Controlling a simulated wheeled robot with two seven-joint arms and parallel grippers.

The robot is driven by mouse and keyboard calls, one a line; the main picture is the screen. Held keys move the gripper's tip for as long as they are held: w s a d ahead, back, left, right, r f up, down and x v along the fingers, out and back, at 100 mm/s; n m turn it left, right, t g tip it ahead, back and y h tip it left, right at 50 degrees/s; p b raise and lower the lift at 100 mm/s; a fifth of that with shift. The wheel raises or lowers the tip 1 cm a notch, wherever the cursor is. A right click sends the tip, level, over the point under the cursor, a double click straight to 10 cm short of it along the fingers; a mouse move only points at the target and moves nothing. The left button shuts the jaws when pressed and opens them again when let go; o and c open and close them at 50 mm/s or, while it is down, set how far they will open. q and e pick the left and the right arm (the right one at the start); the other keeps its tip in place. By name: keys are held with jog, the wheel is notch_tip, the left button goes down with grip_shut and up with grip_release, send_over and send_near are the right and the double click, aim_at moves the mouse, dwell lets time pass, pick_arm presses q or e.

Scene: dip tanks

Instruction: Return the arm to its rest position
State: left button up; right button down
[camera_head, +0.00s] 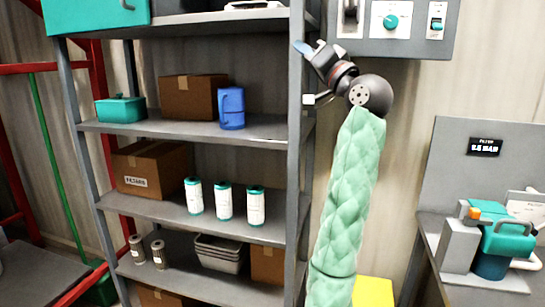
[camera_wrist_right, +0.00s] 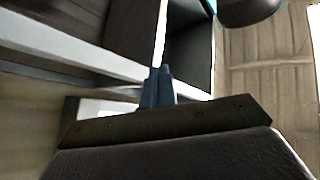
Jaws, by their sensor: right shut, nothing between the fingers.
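My right arm, in a quilted green sleeve, rises up the middle of the head view. My right gripper (camera_head: 304,48) is at its top, in front of the shelf's right post and left of a grey control panel (camera_head: 405,25). Its blue fingertips point to the upper left. In the right wrist view, the two dark blue fingers (camera_wrist_right: 157,86) are together with nothing between them, in front of a shelf edge. My left gripper and left arm do not show in the head view.
A grey shelf unit (camera_head: 190,208) with boxes, a blue jug (camera_head: 231,108) and several white canisters stands at the left, close to the gripper. A bench with a teal-lidded machine (camera_head: 507,240) is at the right.

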jog(key=s+d+f+g+h, duration=0.2)
jog(key=s+f+h, duration=0.15)
jog(key=f, duration=1.25)
jog(key=s+d+f+n+g+h, duration=0.1)
jog(key=s+d+f+g+h, duration=0.2)
jog(key=f, duration=1.3)
jog(key=s+d+f+g+h, duration=0.1)
jog(key=s+f+g+h, duration=0.3)
jog(key=f, duration=1.1)
jog(key=s+d+f+g+h, duration=0.2)
jog(key=s+f+g, duration=0.5)
jog(key=s+f, duration=2.8)
jog(key=shift+s+d+g+h, duration=0.15)
jog(key=shift+s+g+h, duration=0.2)
jog(key=shift+h, duration=0.1)
